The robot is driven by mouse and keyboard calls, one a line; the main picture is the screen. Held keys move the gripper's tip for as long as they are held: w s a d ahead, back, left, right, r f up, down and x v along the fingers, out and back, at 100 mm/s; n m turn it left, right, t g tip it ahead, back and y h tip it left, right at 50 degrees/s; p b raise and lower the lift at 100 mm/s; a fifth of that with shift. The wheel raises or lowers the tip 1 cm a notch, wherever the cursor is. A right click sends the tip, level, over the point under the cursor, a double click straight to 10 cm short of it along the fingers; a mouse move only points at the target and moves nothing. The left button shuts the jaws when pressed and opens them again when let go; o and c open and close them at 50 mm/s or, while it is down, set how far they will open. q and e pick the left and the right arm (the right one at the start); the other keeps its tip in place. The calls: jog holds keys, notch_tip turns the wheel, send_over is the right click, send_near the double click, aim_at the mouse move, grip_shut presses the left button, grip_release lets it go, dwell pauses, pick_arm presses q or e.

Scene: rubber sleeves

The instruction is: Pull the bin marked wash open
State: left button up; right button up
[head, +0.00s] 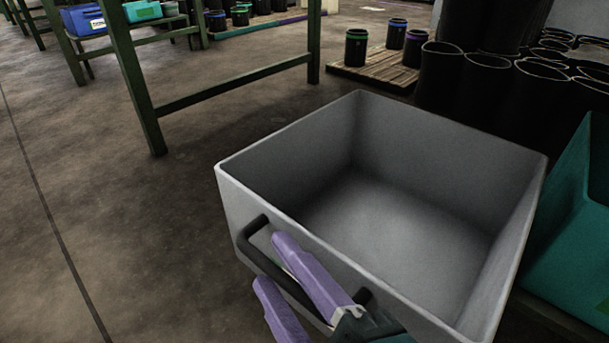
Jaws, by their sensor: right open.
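A large grey open-topped bin (238,185) fills the centre and right of the head view, and its inside is empty. Its front wall carries a dark bar handle (252,229). No marking shows on the part of the bin in view, so I cannot tell if it is the one marked wash. My right gripper (272,258) is at the handle, open, with one purple finger on each side of the bar. I cannot tell whether the fingers touch it. My left gripper is not in view.
A teal bin (572,250) stands close on the right. Black rubber sleeves (440,80) stand behind the grey bin. A wooden pallet (372,72) with several dark containers lies at the back. A green metal frame (140,85) stands at upper left. The floor on the left is clear.

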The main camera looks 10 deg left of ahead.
jog(key=shift+s+d+r, duration=0.1)
jog(key=shift+s+d, duration=0.15)
jog(key=shift+s, duration=0.15)
jog(key=v, duration=0.9)
jog(key=shift+r, duration=0.1)
